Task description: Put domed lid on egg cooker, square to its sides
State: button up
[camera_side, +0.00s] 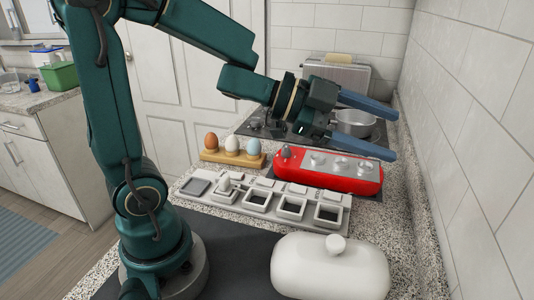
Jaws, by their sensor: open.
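The domed lid (330,268) is white, long and rounded, with a round knob on top. It rests at the near edge of the side view, on or beside a dark mat. The red egg cooker (312,177) stands farther back on the counter, with a grey top carrying several round metal fittings. No lid covers it. My gripper (396,137) is open and empty, with its two blue fingers pointing right. In the picture the fingers appear above and behind the egg cooker, well away from the lid. Their exact height cannot be told.
A grey tray (184,203) with several square compartments lies between egg cooker and lid. A wooden holder (228,160) carries brown, white and bluish eggs. A pot (354,124) on the hob and a toaster (340,72) stand behind. A tiled wall (480,140) bounds the right.

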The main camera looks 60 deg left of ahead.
aim_at(333, 238)
jog(key=s+f+m+g+h, duration=0.1)
jog(key=s+f+g, duration=0.1)
jog(key=f+g, duration=0.1)
jog(key=s+f+m+g+h, duration=0.1)
jog(key=s+f+g, duration=0.2)
jog(key=f, duration=0.1)
jog(key=s+f+m+g+h, duration=0.1)
jog(key=s+f+g, duration=0.2)
jog(key=f, duration=0.1)
jog(key=shift+d+f+h, duration=0.15)
jog(key=shift+h, duration=0.15)
jog(key=shift+s+a+f+g, duration=0.15)
jog(key=shift+a+f+g, duration=0.1)
jog(key=shift+f, duration=0.3)
jog(key=shift+s+a+f+g, duration=0.15)
jog(key=shift+a+f, duration=0.1)
jog(key=shift+f, duration=0.25)
jog(key=shift+f+n, duration=0.25)
jog(key=shift+n, duration=0.05)
jog(key=shift+d+f, duration=0.15)
jog(key=shift+d, duration=0.05)
jog(key=shift+x, duration=2.2)
grip_shut()
